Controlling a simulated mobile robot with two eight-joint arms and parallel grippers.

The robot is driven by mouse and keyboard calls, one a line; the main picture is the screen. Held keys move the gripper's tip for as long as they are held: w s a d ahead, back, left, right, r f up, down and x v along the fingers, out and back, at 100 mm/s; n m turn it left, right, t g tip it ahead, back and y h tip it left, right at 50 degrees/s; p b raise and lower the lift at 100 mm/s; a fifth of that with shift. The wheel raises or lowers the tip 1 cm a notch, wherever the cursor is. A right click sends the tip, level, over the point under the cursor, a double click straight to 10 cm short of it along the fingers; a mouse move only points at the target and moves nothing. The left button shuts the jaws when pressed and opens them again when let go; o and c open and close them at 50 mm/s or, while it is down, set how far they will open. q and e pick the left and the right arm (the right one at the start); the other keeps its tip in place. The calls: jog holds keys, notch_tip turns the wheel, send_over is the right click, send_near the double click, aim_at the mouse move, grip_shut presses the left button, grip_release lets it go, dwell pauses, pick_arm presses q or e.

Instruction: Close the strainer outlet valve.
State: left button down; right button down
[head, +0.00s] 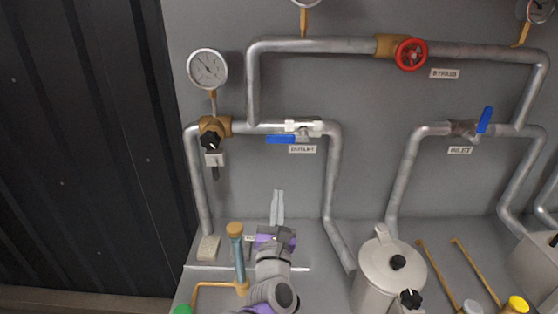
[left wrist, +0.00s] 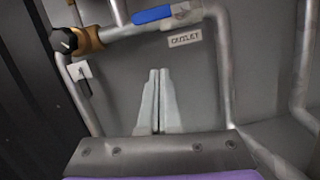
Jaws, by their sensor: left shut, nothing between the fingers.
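The outlet valve (head: 303,129) sits in the horizontal pipe at the middle of the head view, above a label reading OUTLET (head: 302,149). Its blue lever (head: 280,139) points left, roughly along the pipe. In the left wrist view the blue lever (left wrist: 152,14) and the label (left wrist: 185,39) show at the top. My left gripper (head: 277,192) is below the valve, apart from it, with its fingers pointing up. In the left wrist view its grey fingers (left wrist: 159,72) are together with nothing between them. My right gripper is not in view.
A gauge (head: 208,69) and black-knobbed brass fitting (head: 210,139) are left of the valve. The bypass valve's red wheel (head: 411,54) is above right; the inlet valve's blue lever (head: 485,120) is tilted up. A lidded grey pot (head: 378,280) stands at lower right.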

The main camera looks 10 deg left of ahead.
aim_at(287, 139)
pick_arm(q)
jog(key=shift+w+a+n+y, duration=0.1)
jog(key=shift+n+y, duration=0.2)
jog(key=shift+n, duration=0.3)
jog(key=shift+w+a+n+y, duration=0.1)
jog(key=shift+n+y, duration=0.2)
jog(key=shift+n, duration=0.3)
jog(key=w+a+r+p, duration=0.1)
jog(key=w+r, duration=0.5)
jog(key=w, duration=0.3)
jog(key=shift+w+a+r+p, duration=0.2)
jog(key=shift+w+a+p, duration=0.05)
jog(key=shift+a+p, duration=0.15)
jog(key=shift+r, duration=0.1)
jog(key=shift+a+r+m+p, duration=0.1)
jog(key=shift+r+m+p, duration=0.15)
jog(key=shift+m, duration=0.25)
